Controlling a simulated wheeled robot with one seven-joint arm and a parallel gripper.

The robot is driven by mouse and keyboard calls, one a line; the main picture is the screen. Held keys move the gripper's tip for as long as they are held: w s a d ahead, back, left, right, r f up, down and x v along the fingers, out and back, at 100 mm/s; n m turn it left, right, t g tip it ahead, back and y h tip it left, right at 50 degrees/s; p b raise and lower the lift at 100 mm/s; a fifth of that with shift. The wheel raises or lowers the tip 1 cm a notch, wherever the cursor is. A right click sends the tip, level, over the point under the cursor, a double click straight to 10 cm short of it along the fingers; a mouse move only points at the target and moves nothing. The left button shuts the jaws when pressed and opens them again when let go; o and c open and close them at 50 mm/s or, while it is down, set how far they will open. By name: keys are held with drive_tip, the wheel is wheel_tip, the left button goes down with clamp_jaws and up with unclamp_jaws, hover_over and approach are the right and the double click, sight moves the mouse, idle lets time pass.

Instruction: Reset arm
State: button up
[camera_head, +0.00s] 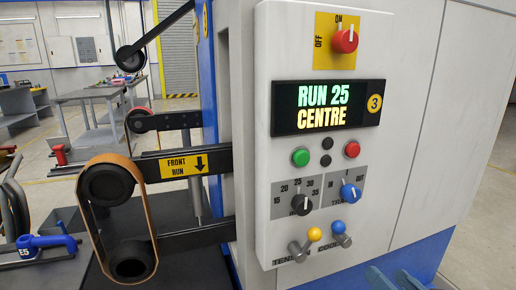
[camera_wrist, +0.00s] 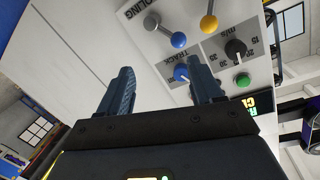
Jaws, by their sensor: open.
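My gripper (camera_wrist: 163,88) is open and empty in the wrist view, its two dark blue fingers spread in front of the white control panel (camera_head: 277,100). The blue TRACK knob (camera_wrist: 181,72) shows beyond the fingers, close to the right one in the picture; I cannot tell the exact gap. In the head view the blue knob (camera_head: 348,193) is uncovered, and blue finger-like parts, likely my gripper, show at the bottom right edge. The display (camera_head: 328,107) reads RUN 25 CENTRE.
Yellow-knobbed (camera_head: 314,234) and blue-knobbed (camera_head: 338,227) levers stick out below the dials. A black speed knob (camera_head: 301,205), green button (camera_head: 300,157), red button (camera_head: 351,149) and red switch (camera_head: 344,40) are on the panel. A belt (camera_head: 150,215) on rollers stands left. Floor is open at right.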

drive_tip(key=s+f+g+h+p, duration=0.1)
drive_tip(key=s+f+h, duration=0.15)
drive_tip(key=s, duration=0.75)
drive_tip(key=s+f+h+p, duration=0.1)
drive_tip(key=s+f, duration=0.2)
drive_tip(key=s, duration=0.6)
drive_tip(key=s+a+r+n+p, duration=0.1)
drive_tip(key=s+r, duration=0.2)
drive_tip(key=s, duration=0.5)
drive_tip(key=s+a+r+n, duration=0.1)
drive_tip(key=s+r, duration=0.2)
drive_tip(key=s, duration=0.5)
drive_tip(key=shift+s+a+p, duration=0.2)
drive_tip(key=shift+s+p, duration=0.15)
idle(1.3)
